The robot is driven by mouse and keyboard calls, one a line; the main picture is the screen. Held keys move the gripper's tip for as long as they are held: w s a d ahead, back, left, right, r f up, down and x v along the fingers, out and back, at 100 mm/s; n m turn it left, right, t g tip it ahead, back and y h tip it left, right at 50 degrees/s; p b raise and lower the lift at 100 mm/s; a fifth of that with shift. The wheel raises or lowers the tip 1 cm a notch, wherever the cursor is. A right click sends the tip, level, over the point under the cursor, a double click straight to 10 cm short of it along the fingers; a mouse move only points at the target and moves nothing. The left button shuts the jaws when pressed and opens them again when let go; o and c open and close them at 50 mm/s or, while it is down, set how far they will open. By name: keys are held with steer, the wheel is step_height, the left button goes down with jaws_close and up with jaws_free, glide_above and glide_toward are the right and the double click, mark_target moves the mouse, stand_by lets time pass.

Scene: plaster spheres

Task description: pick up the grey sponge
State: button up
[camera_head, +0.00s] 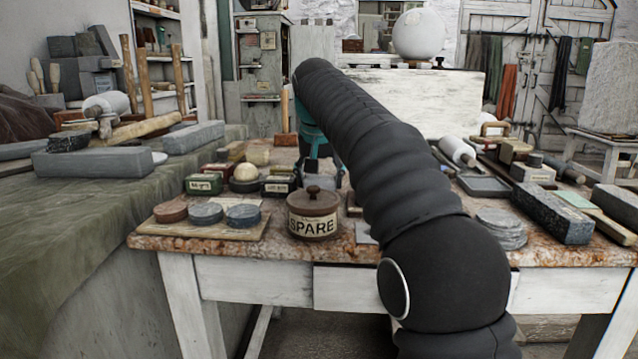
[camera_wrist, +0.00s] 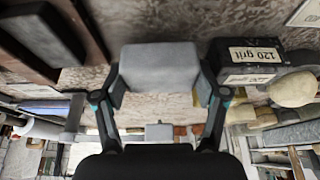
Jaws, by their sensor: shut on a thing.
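The grey sponge (camera_wrist: 160,68) is a light grey block in the upper middle of the wrist view. My gripper (camera_wrist: 160,88) is shut on it, with one finger against its left side and one against its right side. In the head view my gripper (camera_head: 320,160) points down over the far middle of the worktable, partly hidden behind my arm. I cannot clearly make out the sponge there, nor tell whether it touches the tabletop.
The worktable (camera_head: 345,243) is crowded. A lidded SPARE jar (camera_head: 313,215) stands at the front, with round discs (camera_head: 206,213) on a board to its left. A black 120 grit box (camera_wrist: 258,58) is close to the right finger. A dark stone block (camera_head: 552,212) lies at right.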

mark_target(321, 175)
step_height(321, 175, up, 3)
steer(key=shift+d+r+p, duration=0.1)
steer(key=shift+r+p, duration=0.1)
steer(key=shift+p, duration=0.4)
steer(key=d+r, duration=0.2)
steer(key=d, duration=0.1)
steer(key=d+r, duration=0.2)
steer(key=d, duration=0.2)
steer(key=d+r, duration=0.2)
steer(key=d, duration=0.2)
steer(key=shift+s+d, duration=0.15)
steer(key=shift+s, duration=0.15)
steer(key=shift+d+r, duration=0.1)
steer(key=shift+o, duration=0.6)
steer(key=c, duration=0.4)
steer(key=shift+o, duration=0.2)
steer(key=shift+s, duration=0.1)
